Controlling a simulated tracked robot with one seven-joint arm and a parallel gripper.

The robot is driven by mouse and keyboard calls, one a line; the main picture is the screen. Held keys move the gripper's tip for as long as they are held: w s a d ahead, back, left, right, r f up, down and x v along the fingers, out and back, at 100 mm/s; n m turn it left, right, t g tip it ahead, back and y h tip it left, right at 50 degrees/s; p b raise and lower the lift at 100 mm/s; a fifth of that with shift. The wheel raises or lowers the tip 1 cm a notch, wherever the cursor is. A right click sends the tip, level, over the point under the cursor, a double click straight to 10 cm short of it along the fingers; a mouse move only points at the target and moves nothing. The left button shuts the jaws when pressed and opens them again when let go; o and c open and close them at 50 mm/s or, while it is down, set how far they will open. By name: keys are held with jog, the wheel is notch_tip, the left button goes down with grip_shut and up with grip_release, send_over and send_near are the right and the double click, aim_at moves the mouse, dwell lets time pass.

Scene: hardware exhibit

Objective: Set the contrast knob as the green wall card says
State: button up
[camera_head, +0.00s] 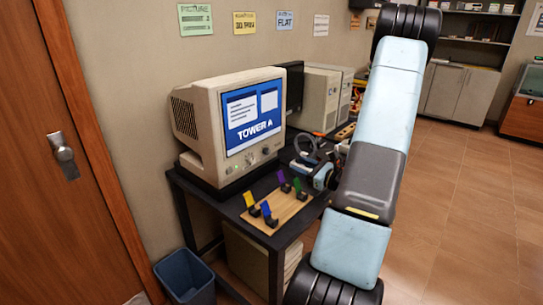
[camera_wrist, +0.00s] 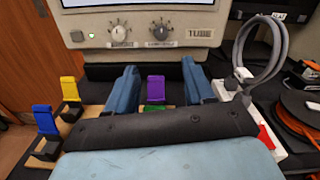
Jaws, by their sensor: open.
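The beige monitor (camera_head: 205,125) stands on a dark desk, its blue screen reading "TOWER A".
A wooden board (camera_head: 284,208) with several coloured upright tabs lies before the monitor; a purple tab (camera_wrist: 155,90) shows between my fingers. A white power strip (camera_wrist: 240,90) with a grey cable and an orange cable reel (camera_wrist: 300,115) are at right. A blue bin (camera_head: 186,278) stands below left.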

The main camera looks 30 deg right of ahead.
aim_at(269, 153)
jog(key=x, duration=1.3)
jog(key=shift+w+f, duration=0.1)
jog(key=shift+w, duration=0.25)
jog(key=shift+c, duration=0.4)
